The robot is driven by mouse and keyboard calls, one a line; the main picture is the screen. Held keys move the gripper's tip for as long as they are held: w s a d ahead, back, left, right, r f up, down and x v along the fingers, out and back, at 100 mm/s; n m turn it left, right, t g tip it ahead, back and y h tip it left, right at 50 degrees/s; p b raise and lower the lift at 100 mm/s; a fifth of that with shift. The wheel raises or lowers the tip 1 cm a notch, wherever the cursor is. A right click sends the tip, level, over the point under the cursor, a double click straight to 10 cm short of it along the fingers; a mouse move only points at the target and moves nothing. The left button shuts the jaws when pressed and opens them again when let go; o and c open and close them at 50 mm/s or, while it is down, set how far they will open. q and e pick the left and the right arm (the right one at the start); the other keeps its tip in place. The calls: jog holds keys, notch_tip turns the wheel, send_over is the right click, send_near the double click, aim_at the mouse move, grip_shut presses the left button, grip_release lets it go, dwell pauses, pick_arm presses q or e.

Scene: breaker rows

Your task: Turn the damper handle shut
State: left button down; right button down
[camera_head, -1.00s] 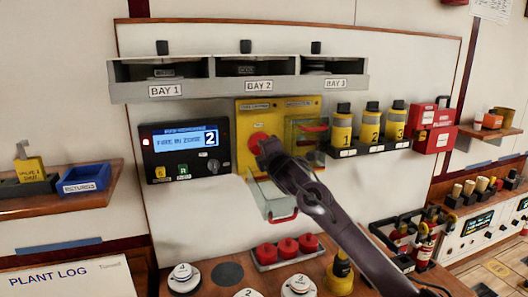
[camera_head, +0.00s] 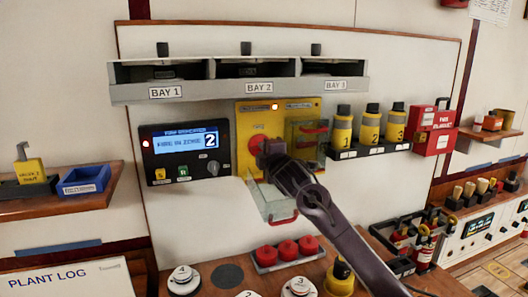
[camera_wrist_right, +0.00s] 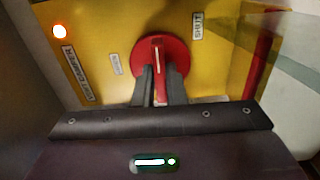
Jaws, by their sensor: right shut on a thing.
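The damper handle is a round red knob with a raised grip bar and white line (camera_wrist_right: 157,50), on a yellow panel (camera_wrist_right: 100,30). In the wrist view the bar stands nearly upright in the picture, between my fingers. A "SHUT" label (camera_wrist_right: 197,26) is right of the knob, and a smaller label is left of it. In the head view the red knob (camera_head: 255,144) is partly hidden by my right gripper (camera_head: 266,152), which is shut on the bar. An orange lamp (camera_head: 274,107) glows at the panel's top. My left gripper is not in view.
A fire indicator panel (camera_head: 186,151) is at left. Yellow bottles (camera_head: 370,125) stand at right, and the bay shelf (camera_head: 215,90) runs above.

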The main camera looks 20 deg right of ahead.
jog(key=c, duration=1.5)
grip_release()
jog(key=shift+d, duration=0.1)
